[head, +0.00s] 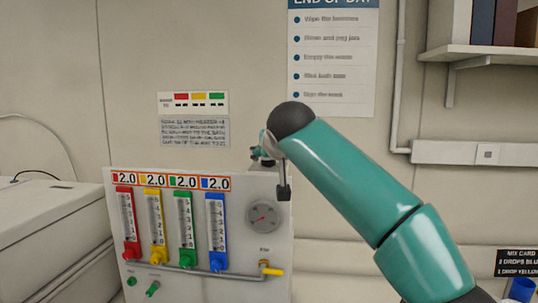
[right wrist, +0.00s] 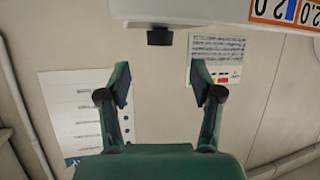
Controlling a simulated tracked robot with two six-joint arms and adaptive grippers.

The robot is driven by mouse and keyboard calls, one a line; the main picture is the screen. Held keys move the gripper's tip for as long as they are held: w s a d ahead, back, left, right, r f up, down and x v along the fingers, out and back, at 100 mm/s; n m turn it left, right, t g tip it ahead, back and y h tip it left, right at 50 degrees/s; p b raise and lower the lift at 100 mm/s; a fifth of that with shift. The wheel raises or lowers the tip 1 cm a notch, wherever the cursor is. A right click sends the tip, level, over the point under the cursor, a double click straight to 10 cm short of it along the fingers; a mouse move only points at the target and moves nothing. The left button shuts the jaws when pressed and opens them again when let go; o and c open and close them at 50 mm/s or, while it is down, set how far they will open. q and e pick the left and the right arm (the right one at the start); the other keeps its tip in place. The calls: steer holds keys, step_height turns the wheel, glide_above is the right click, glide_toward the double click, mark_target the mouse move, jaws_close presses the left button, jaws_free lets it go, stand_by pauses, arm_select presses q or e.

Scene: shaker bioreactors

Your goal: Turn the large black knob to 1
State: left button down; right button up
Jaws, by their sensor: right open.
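A black knob (right wrist: 160,37) sticks out from the edge of the white panel in the right wrist view, where the picture is upside down. My right gripper (right wrist: 160,82) is open and empty, with its two green fingers spread wide. The knob lies beyond the fingertips, roughly in line with the gap between them, and no contact shows. In the head view my right arm covers the upper right corner of the white panel (head: 205,288). No marking for 1 can be read on the knob. My left gripper is not in view.
The panel carries red (head: 131,251), yellow (head: 157,253), green (head: 187,258) and blue (head: 218,260) flowmeters, each under a 2.0 label. A round gauge (head: 263,216) and a yellow-handled valve (head: 272,270) are at its right. A white machine (head: 50,240) stands left; a shelf (head: 480,52) hangs upper right.

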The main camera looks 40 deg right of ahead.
mark_target(269, 169)
steer(key=p+x, duration=0.2)
steer(key=x, duration=0.5)
steer(key=shift+w, duration=0.1)
steer(key=shift+w+d+f, duration=0.2)
steer(key=shift+w+f, duration=0.1)
steer(key=shift+w, duration=0.05)
steer(key=shift+r, duration=0.1)
steer(key=c, duration=1.1)
